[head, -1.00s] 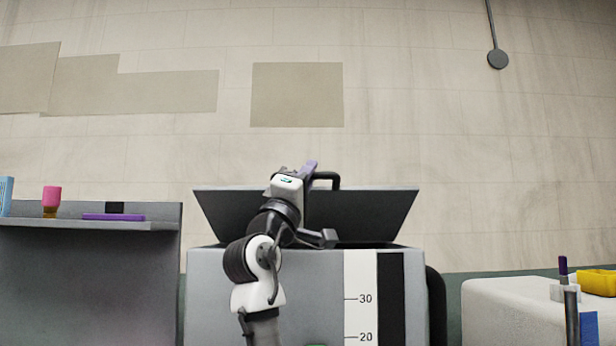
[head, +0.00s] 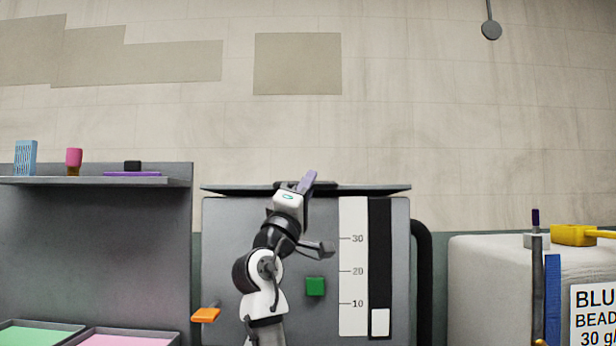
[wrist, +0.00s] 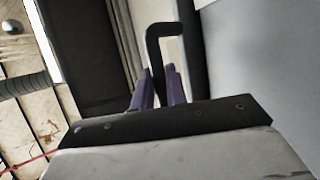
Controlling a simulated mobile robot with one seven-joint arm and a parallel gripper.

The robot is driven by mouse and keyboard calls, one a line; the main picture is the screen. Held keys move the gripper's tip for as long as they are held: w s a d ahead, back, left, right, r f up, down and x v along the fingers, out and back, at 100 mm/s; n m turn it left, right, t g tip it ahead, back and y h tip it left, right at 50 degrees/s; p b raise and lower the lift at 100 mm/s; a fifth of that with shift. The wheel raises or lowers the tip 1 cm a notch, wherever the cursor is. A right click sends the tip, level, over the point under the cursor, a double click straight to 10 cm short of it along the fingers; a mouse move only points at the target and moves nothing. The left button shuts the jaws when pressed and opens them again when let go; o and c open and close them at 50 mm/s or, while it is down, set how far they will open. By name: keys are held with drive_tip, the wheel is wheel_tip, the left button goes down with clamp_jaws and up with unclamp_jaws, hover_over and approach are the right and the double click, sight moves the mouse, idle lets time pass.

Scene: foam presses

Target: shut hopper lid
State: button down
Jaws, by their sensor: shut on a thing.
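The hopper (head: 225,260) is a grey box with a numbered scale on its front. Its dark lid (head: 375,189) shows nearly edge-on along the hopper's top, close to level. A thin dark line runs under the lid, and I cannot tell whether it rests fully on the rim. My gripper (head: 308,181) is at the lid's front edge, left of its right half. In the wrist view its purple fingers (wrist: 159,88) are shut on the black bent lid handle (wrist: 162,40). The handle is mostly hidden behind my gripper in the head view.
A green button (head: 316,287) and an orange lever (head: 206,315) are on the hopper's front. A shelf (head: 60,181) with small items stands left, above trays (head: 35,329). A pale bead container (head: 490,265) with a yellow item (head: 573,235) stands right.

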drive_tip(key=shift+w+f+b, duration=0.1)
drive_tip(key=shift+f+b, duration=0.25)
drive_tip(key=shift+f, duration=0.65)
drive_tip(key=c, duration=1.4)
unclamp_jaws()
drive_tip(key=shift+f, duration=0.1)
